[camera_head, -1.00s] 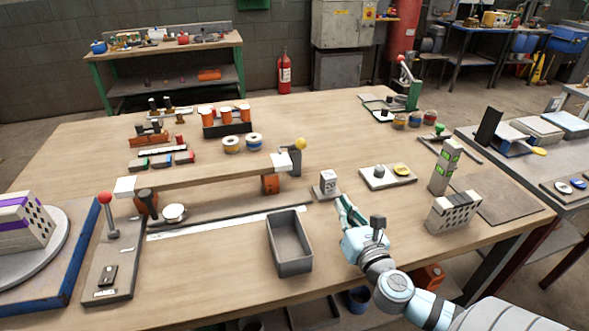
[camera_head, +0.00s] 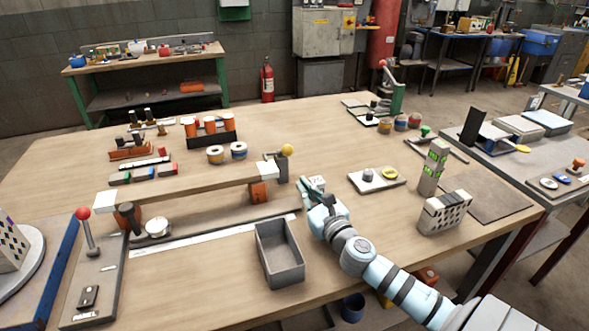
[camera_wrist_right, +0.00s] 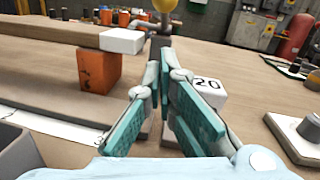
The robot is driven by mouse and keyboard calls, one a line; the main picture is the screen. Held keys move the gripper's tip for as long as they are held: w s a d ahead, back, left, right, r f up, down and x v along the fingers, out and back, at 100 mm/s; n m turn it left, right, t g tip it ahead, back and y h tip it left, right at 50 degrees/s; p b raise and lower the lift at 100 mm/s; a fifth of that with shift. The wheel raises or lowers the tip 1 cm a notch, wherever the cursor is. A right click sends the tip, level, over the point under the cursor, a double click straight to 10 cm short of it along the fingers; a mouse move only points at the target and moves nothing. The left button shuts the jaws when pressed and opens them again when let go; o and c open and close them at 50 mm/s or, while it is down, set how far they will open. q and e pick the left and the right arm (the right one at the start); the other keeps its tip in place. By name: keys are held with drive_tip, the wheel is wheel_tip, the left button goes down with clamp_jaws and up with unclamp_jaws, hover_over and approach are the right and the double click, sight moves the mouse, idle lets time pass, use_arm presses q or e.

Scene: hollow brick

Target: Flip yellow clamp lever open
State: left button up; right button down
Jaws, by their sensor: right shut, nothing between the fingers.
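The clamp lever with a yellow ball knob (camera_head: 287,150) stands upright on a grey post (camera_head: 281,168) at the right end of the long white-ended bar. In the right wrist view the yellow knob (camera_wrist_right: 165,5) shows at the top edge, partly cut off, beyond the fingers. My right gripper (camera_head: 305,186) is shut and empty. It is low over the table, in front of the clamp and apart from the knob. In the wrist view its teal fingers (camera_wrist_right: 160,75) point toward the post and partly hide its lower part. My left gripper is not in view.
A block marked 20 (camera_wrist_right: 208,90) stands close right of the fingers. A grey open tray (camera_head: 280,253) lies nearer. A plate with a yellow disc (camera_head: 377,180) is to the right.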

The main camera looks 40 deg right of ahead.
sight(284, 150)
drive_tip(key=w, duration=0.1)
drive_tip(key=w+r+p, duration=0.2)
drive_tip(key=w, duration=0.1)
drive_tip(key=shift+d+r, duration=0.25)
drive_tip(key=shift+w+r, duration=0.35)
drive_tip(key=shift+w, duration=0.05)
drive_tip(key=shift+f, duration=0.1)
